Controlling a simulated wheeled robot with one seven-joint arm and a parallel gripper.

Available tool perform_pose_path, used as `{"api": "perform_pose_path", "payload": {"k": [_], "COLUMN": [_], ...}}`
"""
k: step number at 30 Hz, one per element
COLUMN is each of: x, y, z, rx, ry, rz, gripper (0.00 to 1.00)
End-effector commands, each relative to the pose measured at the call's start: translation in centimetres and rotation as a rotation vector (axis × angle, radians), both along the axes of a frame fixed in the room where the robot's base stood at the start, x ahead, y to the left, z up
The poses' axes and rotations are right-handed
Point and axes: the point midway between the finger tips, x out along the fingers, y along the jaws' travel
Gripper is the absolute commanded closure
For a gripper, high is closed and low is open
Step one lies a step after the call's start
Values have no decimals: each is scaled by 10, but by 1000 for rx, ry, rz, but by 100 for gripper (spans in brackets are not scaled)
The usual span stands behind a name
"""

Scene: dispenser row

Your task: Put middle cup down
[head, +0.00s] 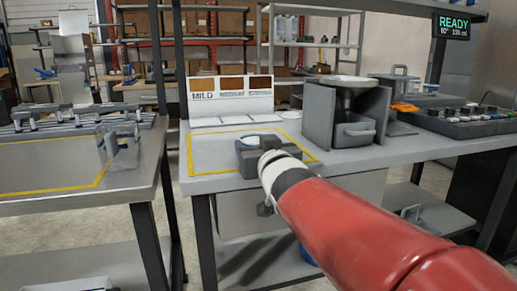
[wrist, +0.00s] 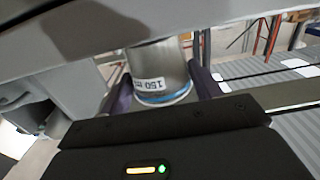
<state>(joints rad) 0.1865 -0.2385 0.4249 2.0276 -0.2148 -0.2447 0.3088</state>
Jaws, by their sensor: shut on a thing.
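The held cup (wrist: 160,75) is greyish and see-through, with an upside-down "150 m…" label and a blue band, in the wrist view. My gripper (wrist: 162,90) is shut on it, a dark finger on either side. In the head view my gripper (head: 262,148) is over the yellow-outlined area of the right bench (head: 215,150), near the area's right side. The cup's pale top (head: 258,139) shows between the fingers; the rest is hidden. I cannot tell whether its base touches the bench. A card (head: 230,98) marked "MILD" with three brownish swatches stands behind.
A grey dispenser stand (head: 318,115) with a small drawer is right of my gripper. Farther right is a dark tray (head: 462,122) of small items. A clear container (head: 124,152) stands on the left bench (head: 50,195). A screen (head: 457,27) reads "READY".

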Motion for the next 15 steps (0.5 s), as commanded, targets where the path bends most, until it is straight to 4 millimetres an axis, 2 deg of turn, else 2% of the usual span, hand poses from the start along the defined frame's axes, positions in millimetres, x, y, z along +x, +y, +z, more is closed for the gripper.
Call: {"api": "perform_pose_path", "payload": {"k": [10,11,15], "x": [0,0,0], "y": [0,0,0], "z": [-3,-3,-2], "rx": [1,1,0], "ry": [-3,-2,-1], "rz": [1,1,1], "gripper": [68,35,17]}}
